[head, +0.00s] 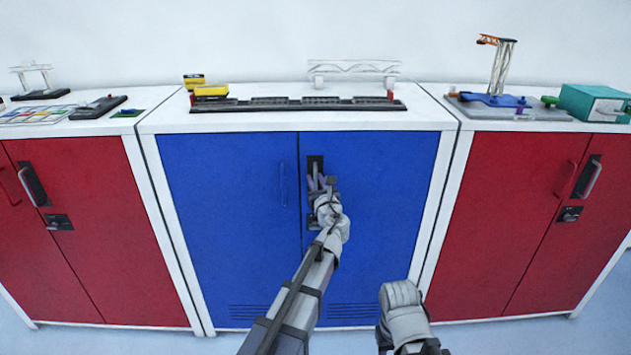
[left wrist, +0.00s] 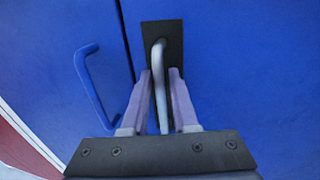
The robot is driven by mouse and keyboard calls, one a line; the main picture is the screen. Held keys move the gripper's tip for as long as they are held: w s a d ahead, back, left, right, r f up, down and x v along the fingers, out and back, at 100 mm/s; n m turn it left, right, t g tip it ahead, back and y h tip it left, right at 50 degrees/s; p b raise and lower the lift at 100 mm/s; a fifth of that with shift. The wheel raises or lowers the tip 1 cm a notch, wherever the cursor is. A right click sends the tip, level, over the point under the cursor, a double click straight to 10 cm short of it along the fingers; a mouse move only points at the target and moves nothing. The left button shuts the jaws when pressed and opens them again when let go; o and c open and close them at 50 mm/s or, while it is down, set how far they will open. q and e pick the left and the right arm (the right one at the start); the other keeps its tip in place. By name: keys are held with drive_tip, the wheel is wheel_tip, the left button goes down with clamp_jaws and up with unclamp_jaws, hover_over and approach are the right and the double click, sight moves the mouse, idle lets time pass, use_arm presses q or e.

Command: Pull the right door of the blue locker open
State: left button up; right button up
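The blue locker stands in the middle, with its left door (head: 225,220) and right door (head: 390,210) both shut and level with each other. The right door carries a grey bar handle on a black plate (head: 315,162), near the seam. In the left wrist view the handle (left wrist: 160,85) runs between the two purple fingers of my left gripper (left wrist: 161,85). The fingers are apart, one on each side of the bar, with small gaps showing. In the head view my left gripper (head: 321,185) covers part of the handle. My right arm shows at the bottom; its fingers are not visible.
The left door's slim blue handle (left wrist: 92,85) is close by on the left. A dark lock plate (head: 312,222) sits below the right door's handle. Red lockers (head: 100,230) (head: 510,220) flank the blue one. Crane models and a black track (head: 290,104) stand on top.

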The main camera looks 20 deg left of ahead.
use_arm(q)
clamp_jaws()
idle(1.4)
